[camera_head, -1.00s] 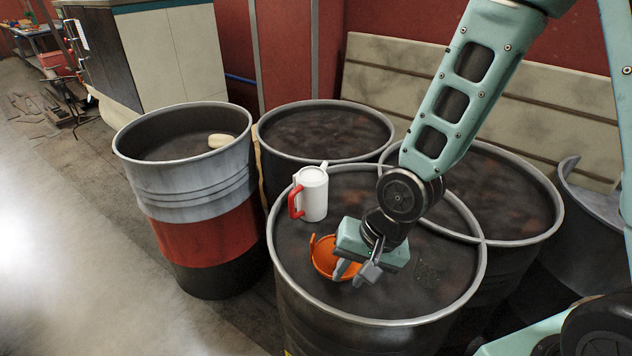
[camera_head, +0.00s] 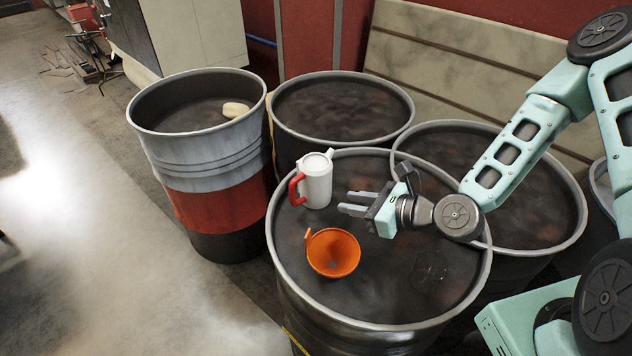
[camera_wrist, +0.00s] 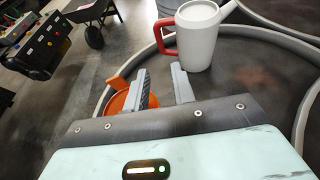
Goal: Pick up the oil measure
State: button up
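The oil measure (camera_head: 317,182) is a white jug with a red handle and a spout. It stands upright on the lid of the front dark barrel, near its back left rim. The wrist view also shows the oil measure (camera_wrist: 197,36), ahead of the fingers and slightly to the right. My gripper (camera_head: 347,203) is just right of the jug, apart from it, with its fingers pointing left. The two fingers (camera_wrist: 165,88) are apart and nothing is between them.
An orange funnel (camera_head: 333,253) lies on the same barrel (camera_head: 420,318), in front of the jug; the wrist view shows it beside my left finger. A striped drum (camera_head: 217,190) with a pale object (camera_head: 235,109) on top stands at left. More dark barrels (camera_head: 340,107) stand behind.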

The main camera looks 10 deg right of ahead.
aim_at(313, 180)
jog(key=b+x, duration=0.1)
jog(key=x, duration=1.4)
jog(key=shift+w+a+b, duration=0.2)
jog(key=shift+a+b, duration=0.1)
jog(key=shift+b, duration=0.1)
jog(key=shift+w+a+f, duration=0.15)
jog(key=shift+w+f, duration=0.1)
grip_shut()
